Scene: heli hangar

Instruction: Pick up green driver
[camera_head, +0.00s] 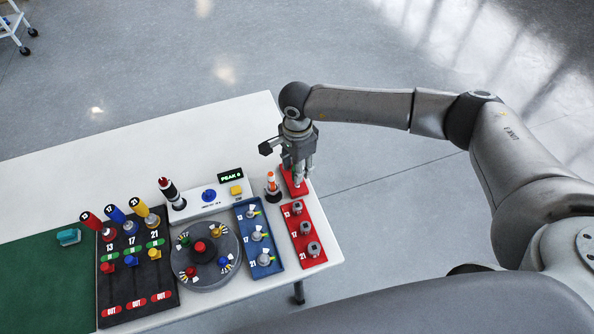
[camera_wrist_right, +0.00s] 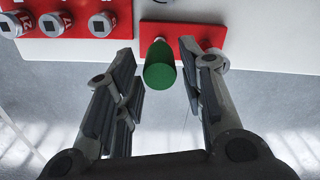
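The green driver (camera_wrist_right: 160,68) shows in the right wrist view as a rounded green handle end. It stands on a small red plate (camera_wrist_right: 211,35) at the table's edge. My right gripper (camera_wrist_right: 158,62) is open, with one finger on each side of the green handle and a visible gap to both fingers. In the head view my right gripper (camera_head: 299,178) points down over the red plate (camera_head: 293,186) and hides the green driver. My left gripper is not in view.
An orange-and-black driver (camera_head: 271,186) stands just left of my right gripper. A red tray (camera_head: 305,236) and a blue tray (camera_head: 259,238) hold sockets in front. A round grey turntable (camera_head: 206,274) and a black rack (camera_head: 137,285) with coloured drivers are further left. The table's back is clear.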

